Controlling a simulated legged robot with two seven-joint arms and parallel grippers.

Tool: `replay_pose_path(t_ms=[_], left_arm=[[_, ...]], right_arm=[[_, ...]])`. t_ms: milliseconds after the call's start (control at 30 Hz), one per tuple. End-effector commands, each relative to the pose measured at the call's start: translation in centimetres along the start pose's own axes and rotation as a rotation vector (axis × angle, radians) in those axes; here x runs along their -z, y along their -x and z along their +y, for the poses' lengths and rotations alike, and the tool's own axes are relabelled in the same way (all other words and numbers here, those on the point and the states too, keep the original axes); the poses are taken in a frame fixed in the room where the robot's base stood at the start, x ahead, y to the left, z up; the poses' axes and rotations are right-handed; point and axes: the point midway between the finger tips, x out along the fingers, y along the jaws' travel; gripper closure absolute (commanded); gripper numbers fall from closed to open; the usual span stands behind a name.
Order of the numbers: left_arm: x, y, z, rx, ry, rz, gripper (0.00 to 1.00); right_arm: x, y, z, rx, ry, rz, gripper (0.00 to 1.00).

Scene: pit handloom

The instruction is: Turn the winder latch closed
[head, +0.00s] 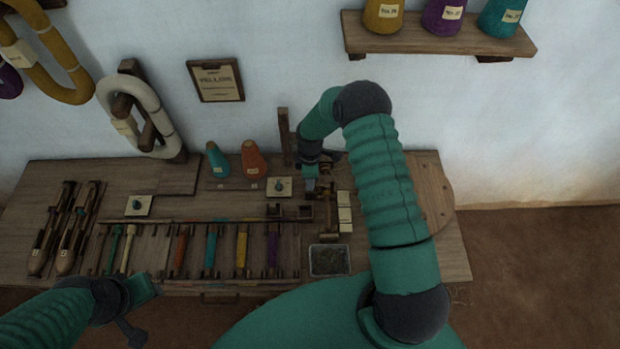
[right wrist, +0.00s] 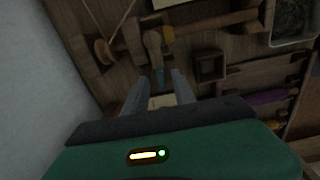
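The wooden bobbin winder (head: 327,200) stands at the right part of the bench. In the right wrist view its wooden shaft (right wrist: 215,26) runs across the top, with a round spool-like end (right wrist: 103,50) at left. A tan lever with a bluish tip, which looks like the winder latch (right wrist: 155,48), hangs from the shaft. My right gripper (right wrist: 158,84) is open, its two grey fingers apart just short of the lever's tip; contact is not visible. In the head view my right gripper (head: 311,184) is over the winder and partly hides it. My left gripper (head: 140,311) is low at left, away from the winder.
A rack of coloured bobbins (head: 211,250) lies left of the winder. A small dark-filled tray (head: 329,260) stands in front. Teal and orange cones (head: 253,160) stand behind, left of an upright post (head: 284,137). A wall shelf (head: 440,38) holds more cones.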

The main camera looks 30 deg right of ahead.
Motion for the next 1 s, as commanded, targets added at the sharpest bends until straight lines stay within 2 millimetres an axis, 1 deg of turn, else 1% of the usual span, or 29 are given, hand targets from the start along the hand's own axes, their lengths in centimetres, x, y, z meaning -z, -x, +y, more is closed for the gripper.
replay_pose_path(t_ms=[167, 233, 300, 367, 467, 600, 700, 833, 900, 1000], left_arm=[[0.0, 0.0, 0.0, 0.0, 0.0, 0.0, 0.64], [0.0, 0.0, 0.0, 0.0, 0.0, 0.0, 0.64], [0.0, 0.0, 0.0, 0.0, 0.0, 0.0, 0.64], [0.0, 0.0, 0.0, 0.0, 0.0, 0.0, 0.64], [0.0, -0.1, 0.0, 0.0, 0.0, 0.0, 0.64], [0.0, -0.1, 0.0, 0.0, 0.0, 0.0, 0.64], [0.0, -0.1, 0.0, 0.0, 0.0, 0.0, 0.64], [0.0, -0.1, 0.0, 0.0, 0.0, 0.0, 0.64], [0.0, -0.1, 0.0, 0.0, 0.0, 0.0, 0.64], [0.0, -0.1, 0.0, 0.0, 0.0, 0.0, 0.64]], right_arm=[[-0.1, 0.1, 0.0, 0.0, 0.0, -0.001, 0.68], [-0.1, 0.5, 0.0, 0.0, 0.0, -0.001, 0.68], [0.0, 1.3, 0.1, -0.001, 0.0, 0.0, 0.68], [0.0, 2.6, 0.1, -0.003, 0.001, 0.0, 0.68], [-0.1, 5.3, 0.2, -0.004, 0.0, 0.0, 0.68], [0.0, 9.6, 0.2, -0.004, 0.0, 0.0, 0.68], [0.0, 12.4, 0.2, -0.004, 0.001, 0.0, 0.68], [0.0, 15.1, 0.2, -0.001, -0.001, 0.0, 0.68], [0.0, 15.9, 0.2, 0.001, 0.0, -0.001, 0.68], [0.0, 16.6, 0.1, 0.002, 0.001, -0.001, 0.68]])
